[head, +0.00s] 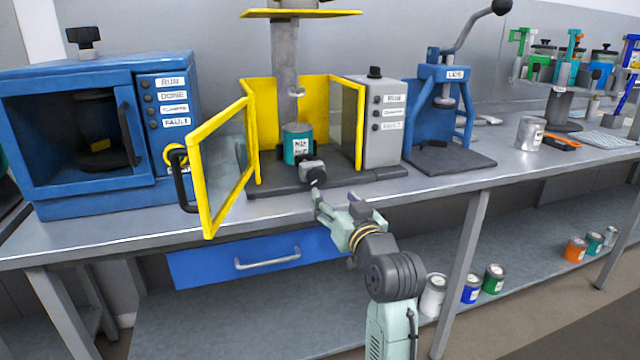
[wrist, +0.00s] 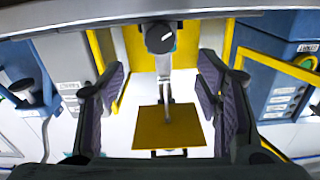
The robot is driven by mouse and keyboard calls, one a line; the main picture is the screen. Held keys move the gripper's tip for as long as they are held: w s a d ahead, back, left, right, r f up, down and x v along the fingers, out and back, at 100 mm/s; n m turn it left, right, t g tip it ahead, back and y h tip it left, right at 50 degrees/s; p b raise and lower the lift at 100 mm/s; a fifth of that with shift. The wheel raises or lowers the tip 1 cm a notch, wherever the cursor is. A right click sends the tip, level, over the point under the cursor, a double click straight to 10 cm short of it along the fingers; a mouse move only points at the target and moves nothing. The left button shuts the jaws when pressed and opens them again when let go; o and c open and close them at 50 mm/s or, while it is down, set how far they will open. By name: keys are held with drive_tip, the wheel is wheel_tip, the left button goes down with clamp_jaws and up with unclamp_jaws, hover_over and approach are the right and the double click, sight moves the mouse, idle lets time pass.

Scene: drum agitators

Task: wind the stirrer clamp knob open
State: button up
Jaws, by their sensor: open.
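The stirrer clamp knob (head: 316,177) is a dark round knob on a grey block, low in front of a teal can (head: 297,150) inside the yellow-framed stirrer. In the wrist view the knob (wrist: 160,38) faces me, with a white mark on its face, and hides most of the can. My gripper (head: 336,203) is just in front of the knob, lower and to the right in the head view. In the wrist view its fingers (wrist: 162,78) are spread wide with nothing between them. The knob lies beyond the fingertips, roughly centred between them, and appears apart from both.
The yellow-framed door (head: 208,165) stands open at the left. A grey control box (head: 378,125) is at the right of the guard. A blue machine (head: 75,185) stands left, a blue press (head: 440,110) right. The bench front edge and blue drawer (head: 250,262) lie below.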

sight(318, 179)
drive_tip(key=p+x, duration=0.2)
drive_tip(key=x, duration=0.8)
drive_tip(key=shift+w+a+f+p, duration=0.1)
drive_tip(key=shift+w+p, duration=0.3)
drive_tip(key=shift+c, duration=0.4)
drive_tip(key=c, duration=1.1)
